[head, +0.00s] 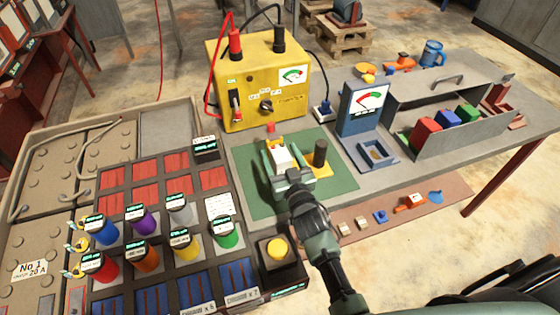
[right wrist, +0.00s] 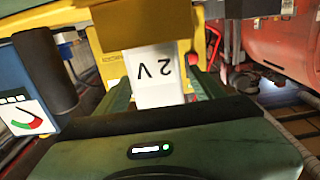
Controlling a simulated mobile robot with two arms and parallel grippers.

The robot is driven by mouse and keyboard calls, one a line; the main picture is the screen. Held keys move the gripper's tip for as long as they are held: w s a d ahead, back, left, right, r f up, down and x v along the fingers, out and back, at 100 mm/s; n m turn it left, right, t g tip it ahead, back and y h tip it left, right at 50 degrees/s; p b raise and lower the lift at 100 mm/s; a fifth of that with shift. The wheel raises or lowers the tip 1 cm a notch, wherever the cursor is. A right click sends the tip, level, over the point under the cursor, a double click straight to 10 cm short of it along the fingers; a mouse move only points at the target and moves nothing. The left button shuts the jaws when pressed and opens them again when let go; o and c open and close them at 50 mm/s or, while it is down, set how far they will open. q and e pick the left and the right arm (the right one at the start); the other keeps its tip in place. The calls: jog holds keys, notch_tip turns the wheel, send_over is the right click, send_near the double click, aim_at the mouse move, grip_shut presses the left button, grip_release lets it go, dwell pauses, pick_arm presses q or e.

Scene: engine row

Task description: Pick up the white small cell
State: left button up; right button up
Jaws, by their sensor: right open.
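My right gripper (head: 281,160) is open, with one finger on each side of the cell. Whether a finger touches it is hard to tell. My left gripper is not in view.
A black post (head: 320,153) stands close right of the gripper. The yellow meter box (head: 258,85) is behind. A rack of coloured cylinders (head: 145,222) is at left. A blue gauge stand (head: 363,110) and a grey open box (head: 450,135) are at right.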

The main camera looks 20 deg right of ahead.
grip_shut()
jog(key=shift+w+r, duration=0.1)
jog(key=shift+r, duration=0.05)
jog(key=shift+r, duration=0.15)
jog(key=shift+r, duration=0.25)
notch_tip(320, 180, up, 19)
jog(key=s+d+f, duration=0.1)
jog(key=s+f, duration=0.2)
jog(key=s, duration=0.4)
jog(key=s+d+f, duration=0.1)
jog(key=s+f, duration=0.2)
jog(key=s, duration=0.5)
jog(key=w+a+r, duration=0.1)
jog(key=w+r, duration=0.2)
jog(key=w, duration=0.4)
jog(key=w+a+r, duration=0.1)
jog(key=w+r, duration=0.2)
jog(key=w, duration=0.5)
